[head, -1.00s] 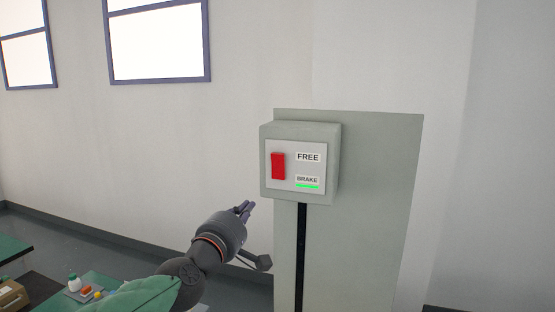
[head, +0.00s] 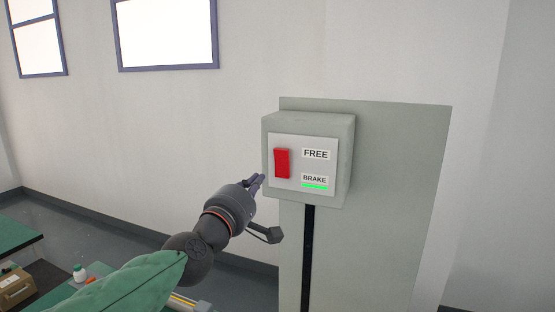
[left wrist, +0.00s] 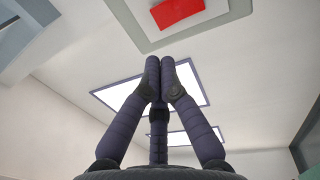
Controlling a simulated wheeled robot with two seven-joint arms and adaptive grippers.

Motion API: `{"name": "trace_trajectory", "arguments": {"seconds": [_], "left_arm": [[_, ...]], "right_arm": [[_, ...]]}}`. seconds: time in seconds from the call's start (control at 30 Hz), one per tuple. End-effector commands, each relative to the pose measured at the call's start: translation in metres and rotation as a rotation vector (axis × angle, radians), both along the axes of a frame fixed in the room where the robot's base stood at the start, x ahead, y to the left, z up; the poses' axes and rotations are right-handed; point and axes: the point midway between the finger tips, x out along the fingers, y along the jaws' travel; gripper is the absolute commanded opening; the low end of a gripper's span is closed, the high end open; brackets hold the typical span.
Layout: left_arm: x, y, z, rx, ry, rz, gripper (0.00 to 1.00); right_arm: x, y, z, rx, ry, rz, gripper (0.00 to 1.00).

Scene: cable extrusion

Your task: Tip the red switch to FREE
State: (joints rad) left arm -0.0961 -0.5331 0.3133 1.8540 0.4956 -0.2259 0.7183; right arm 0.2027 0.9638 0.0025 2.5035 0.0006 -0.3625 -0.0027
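The red switch (head: 282,163) sits on the pale front plate of a grey box, left of the FREE label (head: 316,154) and the BRAKE label (head: 315,179). A green bar is lit under BRAKE. My left gripper (head: 260,180) is at the lower left edge of the box, apart from the switch, its fingers pointing up toward it. In the left wrist view the gripper's fingertips (left wrist: 160,62) are together with nothing between them, and the red switch (left wrist: 178,11) shows above them at the top edge. My right gripper is not in view.
The grey box (head: 310,120) is mounted on an upright grey panel (head: 400,200) with a black strip (head: 308,260) running down below it. A green table (head: 15,248) and a small brown box (head: 16,290) are at lower left.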

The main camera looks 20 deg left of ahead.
Motion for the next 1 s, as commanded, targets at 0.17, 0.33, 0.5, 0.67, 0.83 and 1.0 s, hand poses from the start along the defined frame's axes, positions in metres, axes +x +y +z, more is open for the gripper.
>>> {"name": "trace_trajectory", "arguments": {"seconds": [0.17, 0.33, 0.5, 0.67, 0.83, 1.0], "left_arm": [[0.028, 0.001, 0.002, 0.000, 0.003, 0.000, 0.00], [0.056, 0.003, 0.006, 0.001, 0.002, 0.000, 0.00], [0.084, 0.005, 0.010, 0.000, 0.002, 0.000, 0.00], [0.107, 0.006, 0.013, 0.000, 0.002, 0.000, 0.00], [0.122, 0.007, 0.015, -0.001, 0.002, 0.000, 0.00], [0.128, 0.007, 0.015, 0.000, 0.001, 0.000, 0.00]], "right_arm": [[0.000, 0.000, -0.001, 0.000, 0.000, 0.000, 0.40], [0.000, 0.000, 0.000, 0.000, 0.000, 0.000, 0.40], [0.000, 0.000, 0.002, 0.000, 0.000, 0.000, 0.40], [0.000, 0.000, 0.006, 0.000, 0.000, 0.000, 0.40], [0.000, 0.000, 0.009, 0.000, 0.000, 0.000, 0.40], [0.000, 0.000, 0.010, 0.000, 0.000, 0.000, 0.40]]}}
